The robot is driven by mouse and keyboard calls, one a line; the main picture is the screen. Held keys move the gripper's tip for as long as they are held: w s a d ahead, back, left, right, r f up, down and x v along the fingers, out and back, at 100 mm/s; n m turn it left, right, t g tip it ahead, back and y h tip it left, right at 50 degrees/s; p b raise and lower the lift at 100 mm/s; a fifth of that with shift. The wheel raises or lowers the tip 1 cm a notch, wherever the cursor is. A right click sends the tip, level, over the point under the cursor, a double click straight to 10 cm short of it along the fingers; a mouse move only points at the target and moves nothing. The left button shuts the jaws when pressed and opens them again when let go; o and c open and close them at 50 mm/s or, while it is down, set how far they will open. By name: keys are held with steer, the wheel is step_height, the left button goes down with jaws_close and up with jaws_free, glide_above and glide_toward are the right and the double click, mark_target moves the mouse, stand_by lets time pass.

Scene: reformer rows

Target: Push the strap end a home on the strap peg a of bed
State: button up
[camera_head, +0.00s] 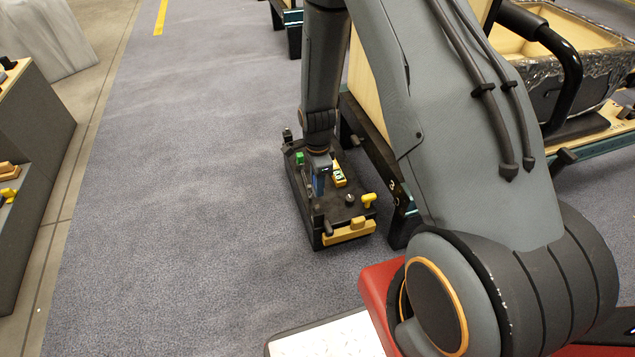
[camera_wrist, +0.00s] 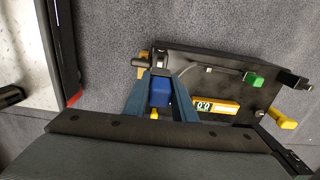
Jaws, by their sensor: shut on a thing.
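My gripper (camera_head: 320,178) reaches down over a black platform (camera_head: 310,212) beside the bed frame. In the wrist view, my gripper (camera_wrist: 161,76) is shut on a blue block (camera_wrist: 160,96), which may be strap end a. The fingertips are at one edge of the platform, close to a dark peg-like post (camera_wrist: 140,62) with a pale ring at its base. I cannot tell whether this post is strap peg a, or whether the block touches it. The tip of the block and any strap are hidden by the fingers.
The platform carries a green block (camera_head: 300,158), a yellow gauge with a display (camera_head: 339,178), a yellow knob (camera_head: 369,199) and a yellow bar (camera_head: 349,232). The bed (camera_head: 398,215) stands close on its right. Carpet (camera_head: 170,200) is clear on the left.

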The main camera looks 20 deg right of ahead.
steer(key=shift+a, duration=0.1)
steer(key=b, duration=0.2)
glide_above(317, 206)
steer(key=shift+f, duration=2.85)
steer(key=shift+p, duration=0.5)
steer(key=shift+f+b, duration=0.95)
steer(key=shift+f, duration=1.15)
steer(key=o, duration=1.2)
steer(key=shift+c, duration=0.2)
